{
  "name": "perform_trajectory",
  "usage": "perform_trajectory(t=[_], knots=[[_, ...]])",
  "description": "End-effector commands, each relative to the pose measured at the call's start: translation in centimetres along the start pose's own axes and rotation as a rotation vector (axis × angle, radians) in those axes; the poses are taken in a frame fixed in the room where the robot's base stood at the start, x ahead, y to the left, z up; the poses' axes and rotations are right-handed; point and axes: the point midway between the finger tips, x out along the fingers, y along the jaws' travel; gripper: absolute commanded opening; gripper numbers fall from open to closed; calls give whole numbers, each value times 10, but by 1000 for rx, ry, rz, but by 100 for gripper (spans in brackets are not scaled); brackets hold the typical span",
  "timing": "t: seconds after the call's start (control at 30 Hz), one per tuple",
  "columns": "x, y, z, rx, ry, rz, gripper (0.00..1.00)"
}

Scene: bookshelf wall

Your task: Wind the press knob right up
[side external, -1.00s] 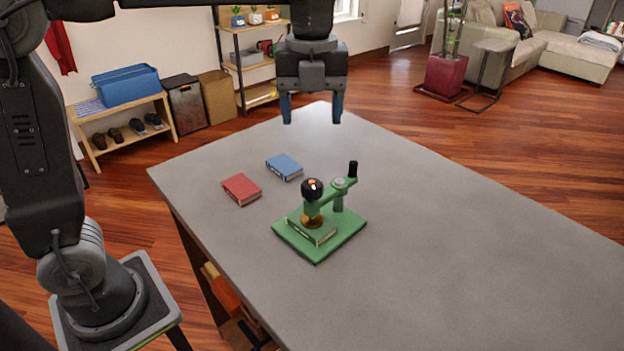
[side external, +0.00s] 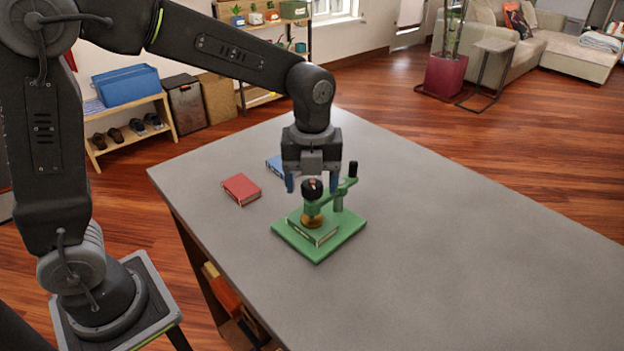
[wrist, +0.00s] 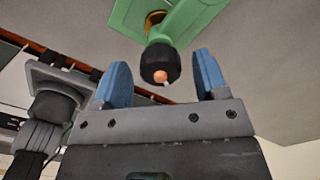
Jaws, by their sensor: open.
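The green press (side external: 319,233) stands on the grey table. Its black knob (side external: 312,188) sits on top of the arm above a brass-coloured plate (side external: 313,221). A green book (side external: 309,236) lies on the base under the plate. A black-topped handle (side external: 353,170) rises at the arm's right end. My gripper (side external: 313,188) points down just above and behind the knob, with its blue fingers apart. In the wrist view the knob (wrist: 159,65), with an orange top and a pale mark, shows ahead of the gap between the open fingertips (wrist: 160,75). I see no contact with it.
A red book (side external: 241,189) lies left of the press on the table (side external: 440,260). A blue book (side external: 275,166) is partly hidden behind my gripper. The table's right and front areas are clear.

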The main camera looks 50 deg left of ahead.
Motion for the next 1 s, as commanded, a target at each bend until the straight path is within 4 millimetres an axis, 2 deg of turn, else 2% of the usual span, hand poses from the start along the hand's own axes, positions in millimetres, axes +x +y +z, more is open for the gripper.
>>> perform_trajectory(t=[0.23,0.77,1.0], knots=[[1,0,0,0,0,0,67],[1,0,0,0,0,1,17],[0,0,0,-22,1,1,17]])
